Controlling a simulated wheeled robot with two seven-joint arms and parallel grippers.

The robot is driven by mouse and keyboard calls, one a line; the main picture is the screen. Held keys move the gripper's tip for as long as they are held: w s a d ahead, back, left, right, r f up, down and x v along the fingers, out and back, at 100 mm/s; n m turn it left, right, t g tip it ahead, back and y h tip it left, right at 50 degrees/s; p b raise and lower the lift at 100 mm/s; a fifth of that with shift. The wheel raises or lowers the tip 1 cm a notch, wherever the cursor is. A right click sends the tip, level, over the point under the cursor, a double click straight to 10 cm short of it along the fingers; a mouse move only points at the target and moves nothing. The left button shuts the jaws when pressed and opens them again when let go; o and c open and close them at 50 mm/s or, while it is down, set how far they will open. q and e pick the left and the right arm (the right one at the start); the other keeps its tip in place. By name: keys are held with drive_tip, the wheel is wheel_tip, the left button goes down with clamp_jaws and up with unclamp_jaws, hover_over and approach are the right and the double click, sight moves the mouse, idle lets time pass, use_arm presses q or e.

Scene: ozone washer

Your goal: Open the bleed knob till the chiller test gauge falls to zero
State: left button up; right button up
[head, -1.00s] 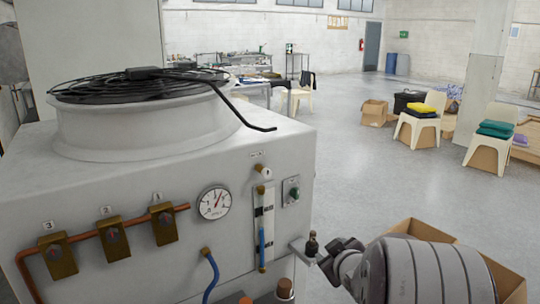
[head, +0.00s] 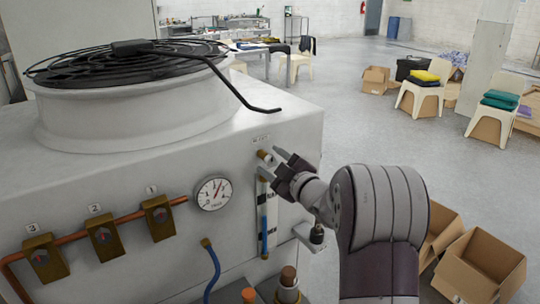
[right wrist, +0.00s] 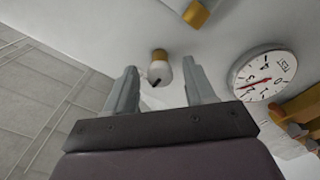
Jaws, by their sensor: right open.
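The bleed knob (head: 265,155), a small pale knob on a brass collar, sticks out of the chiller's front panel under a small label. In the right wrist view the knob (right wrist: 161,72) lies between and beyond the fingertips. My right gripper (head: 272,164) is open, its fingers on either side of the knob; I see no clear contact. The round white test gauge (head: 213,192) is left of and below the knob. Its red needle points up and slightly right, off zero; the gauge also shows in the right wrist view (right wrist: 262,73). My left gripper is out of view.
A sight tube with blue liquid (head: 264,222) runs below the knob. A blue hose (head: 213,268) and several brass valves on a copper pipe (head: 130,219) are left. A bracket with a dark fitting (head: 316,235) juts out below my right arm. Cardboard boxes (head: 480,265) stand right.

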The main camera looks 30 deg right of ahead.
drive_tip(key=shift+w+a+r, duration=0.1)
drive_tip(key=shift+w+a, duration=0.05)
drive_tip(key=shift+w, duration=0.65)
clamp_jaws()
